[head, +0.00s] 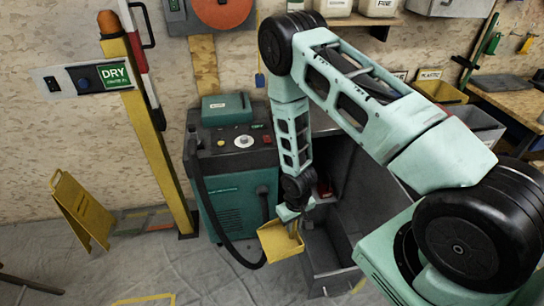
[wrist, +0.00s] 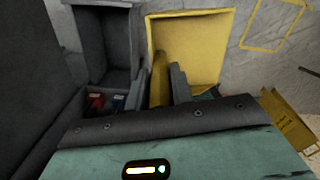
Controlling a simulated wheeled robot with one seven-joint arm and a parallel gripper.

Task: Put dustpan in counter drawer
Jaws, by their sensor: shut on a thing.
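A yellow dustpan (head: 280,243) hangs from my gripper (head: 294,221) in the head view, left of the open counter drawer. In the wrist view, the fingers of my gripper (wrist: 163,84) are shut on the handle, and the broad pan of the dustpan (wrist: 212,45) extends beyond them. The grey counter drawer (head: 330,274) is pulled out from the grey counter (head: 372,190). In the wrist view, the open drawer (wrist: 104,10) lies left of the dustpan. The dustpan is outside the drawer, close to its side; I cannot tell whether they touch.
A teal machine (head: 235,207) with a black hose stands left of the counter. A yellow post (head: 150,130) and a yellow floor sign (head: 82,210) stand further left. Small red (wrist: 95,101) and blue (wrist: 118,102) items lie near the drawer. The sheeted floor ahead is mostly clear.

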